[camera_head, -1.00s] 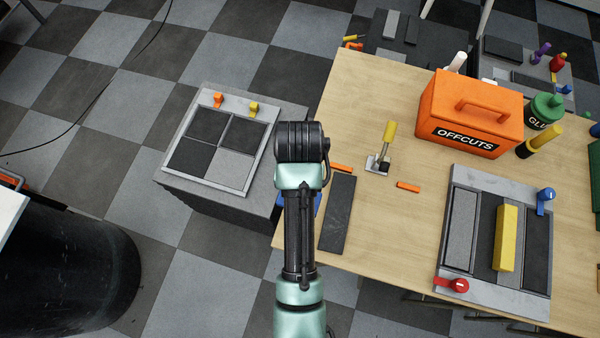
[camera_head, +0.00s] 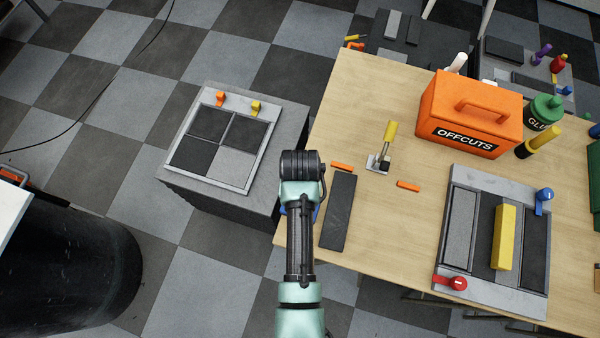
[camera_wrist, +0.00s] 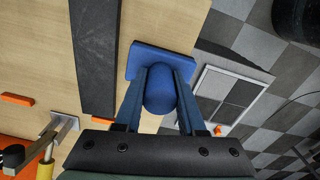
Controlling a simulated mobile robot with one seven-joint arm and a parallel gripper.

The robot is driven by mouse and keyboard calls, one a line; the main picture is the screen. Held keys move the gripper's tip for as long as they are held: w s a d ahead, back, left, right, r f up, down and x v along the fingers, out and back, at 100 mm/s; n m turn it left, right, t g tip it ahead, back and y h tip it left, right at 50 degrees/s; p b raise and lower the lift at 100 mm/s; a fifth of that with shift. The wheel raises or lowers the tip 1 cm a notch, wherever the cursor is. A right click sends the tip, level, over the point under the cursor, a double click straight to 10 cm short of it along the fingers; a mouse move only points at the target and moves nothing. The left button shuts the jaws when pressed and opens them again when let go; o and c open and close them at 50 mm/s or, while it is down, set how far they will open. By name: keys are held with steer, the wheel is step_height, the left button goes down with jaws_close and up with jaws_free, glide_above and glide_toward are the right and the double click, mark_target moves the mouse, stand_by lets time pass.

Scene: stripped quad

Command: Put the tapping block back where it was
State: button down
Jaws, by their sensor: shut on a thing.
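The blue tapping block (camera_wrist: 200,62) has a flat slab base and a rounded knob (camera_wrist: 160,92). My gripper (camera_wrist: 162,85) is shut on the knob in the wrist view, one finger on each side. The slab overlaps the table's edge in that view; I cannot tell whether it touches the tabletop. The fingers are hidden there.
A dark strip (camera_head: 338,212) lies on the wooden table (camera_head: 395,240) just right of my wrist, near two small orange pieces and a yellow-handled clamp (camera_head: 384,148). A grey stand with a tile panel (camera_head: 215,185) is to the left. The orange OFFCUTS box (camera_head: 470,112) is behind.

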steer(key=c, duration=0.5)
jaws_free()
steer(key=shift+r, duration=0.1)
